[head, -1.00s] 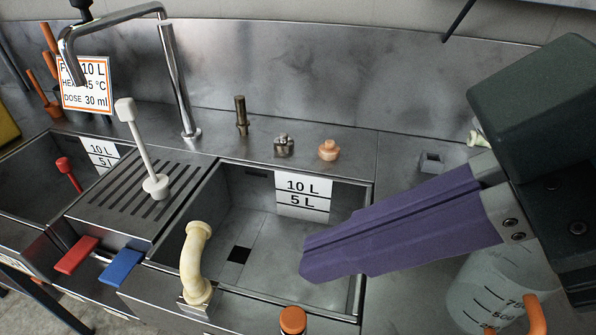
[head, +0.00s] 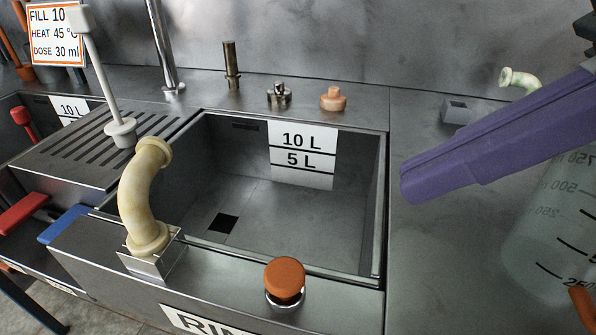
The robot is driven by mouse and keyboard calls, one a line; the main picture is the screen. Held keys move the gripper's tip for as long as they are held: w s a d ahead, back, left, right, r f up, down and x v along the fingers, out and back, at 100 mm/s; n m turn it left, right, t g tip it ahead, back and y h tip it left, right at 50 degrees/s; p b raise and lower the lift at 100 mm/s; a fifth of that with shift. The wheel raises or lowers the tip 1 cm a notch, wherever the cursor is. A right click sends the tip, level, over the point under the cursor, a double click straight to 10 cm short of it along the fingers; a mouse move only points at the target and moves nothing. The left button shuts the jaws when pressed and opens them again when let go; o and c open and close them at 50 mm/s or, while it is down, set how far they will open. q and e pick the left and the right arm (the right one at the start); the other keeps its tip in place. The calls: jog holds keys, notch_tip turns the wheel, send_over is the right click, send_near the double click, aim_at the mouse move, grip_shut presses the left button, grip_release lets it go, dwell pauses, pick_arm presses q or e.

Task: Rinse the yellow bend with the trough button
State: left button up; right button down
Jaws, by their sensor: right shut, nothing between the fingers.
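The yellow bend (head: 139,195) is a pale yellow curved pipe with flanged ends. It stands upright in a square metal holder (head: 152,255) on the front left rim of the trough (head: 300,225). The trough button (head: 284,278) is an orange cap on a metal collar, on the front rim to the right of the bend. A partly cut-off label below begins with "RIN". My right gripper (head: 405,187) has purple fingers, is shut and empty, and is to the right of the trough, apart from the bend and button. My left gripper is out of view.
A slotted drainboard (head: 100,145) with a white upright brush (head: 95,80) is left of the trough. Red (head: 22,213) and blue (head: 66,224) levers stick out in front. A measuring jug (head: 550,220) and another pale bend (head: 518,78) are at right.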

jog(key=b, duration=0.2)
send_over(272, 270)
jog(key=s+d, duration=0.1)
jog(key=d, duration=0.2)
notch_tip(272, 270, down, 7)
notch_tip(272, 270, down, 3)
jog(key=shift+r, duration=0.2)
jog(key=shift+f, duration=0.6)
